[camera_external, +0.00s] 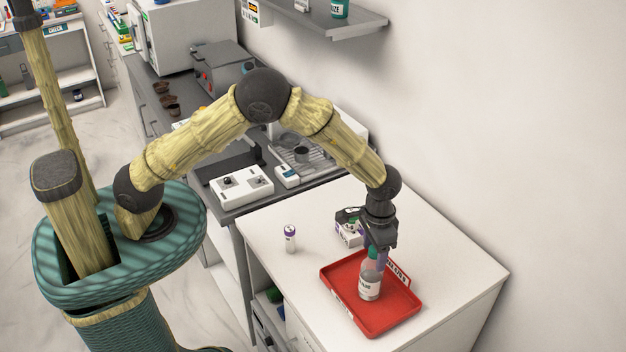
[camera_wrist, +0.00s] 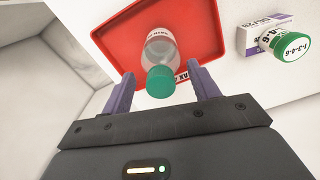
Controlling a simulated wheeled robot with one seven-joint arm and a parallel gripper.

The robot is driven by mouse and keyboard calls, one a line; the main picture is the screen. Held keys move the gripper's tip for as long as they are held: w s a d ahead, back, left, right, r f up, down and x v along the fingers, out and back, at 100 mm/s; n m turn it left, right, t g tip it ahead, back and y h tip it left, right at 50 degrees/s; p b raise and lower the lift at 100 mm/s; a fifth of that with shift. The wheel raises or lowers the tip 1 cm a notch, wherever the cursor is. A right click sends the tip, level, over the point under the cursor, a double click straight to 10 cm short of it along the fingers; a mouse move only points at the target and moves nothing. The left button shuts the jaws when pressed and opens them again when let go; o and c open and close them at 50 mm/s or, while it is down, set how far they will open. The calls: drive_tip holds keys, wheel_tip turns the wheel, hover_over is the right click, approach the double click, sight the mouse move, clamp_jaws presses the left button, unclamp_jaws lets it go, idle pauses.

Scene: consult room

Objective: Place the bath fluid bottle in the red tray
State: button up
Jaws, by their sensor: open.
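The bottle (camera_external: 369,285) is clear with a white label and a green cap. It stands upright in the red tray (camera_external: 394,313), and the tray lies on the white counter. In the wrist view the bottle (camera_wrist: 160,52) shows between the two purple fingers, with the red tray (camera_wrist: 205,22) beneath it. My gripper (camera_external: 376,255) is over the tray at the bottle's cap. Its jaws are open, with a finger on each side of the cap (camera_wrist: 160,84) and gaps showing. The tray's label sign (camera_external: 398,275) is partly hidden.
A purple-and-white box (camera_external: 348,232) with a green-capped bottle (camera_wrist: 291,47) is behind the tray. A grey counter with equipment (camera_external: 241,184) lies further back. The white counter's front left is clear.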

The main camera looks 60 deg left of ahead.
wheel_tip(320, 180, up, 11)
drive_tip(key=b, duration=0.2)
drive_tip(key=shift+f, duration=0.15)
idle(0.5)
drive_tip(key=s+a+n+t, duration=0.1)
drive_tip(key=s+a, duration=0.3)
drive_tip(key=a, duration=0.8)
drive_tip(key=s+a+n+t, duration=0.1)
drive_tip(key=s+a, duration=0.3)
drive_tip(key=a, duration=0.8)
drive_tip(key=s+a+f, duration=0.1)
drive_tip(key=s+a, duration=0.5)
drive_tip(key=s, duration=0.1)
drive_tip(key=shift+s+n+t, duration=0.3)
drive_tip(key=shift+n, duration=0.1)
drive_tip(key=shift+o, duration=0.2)
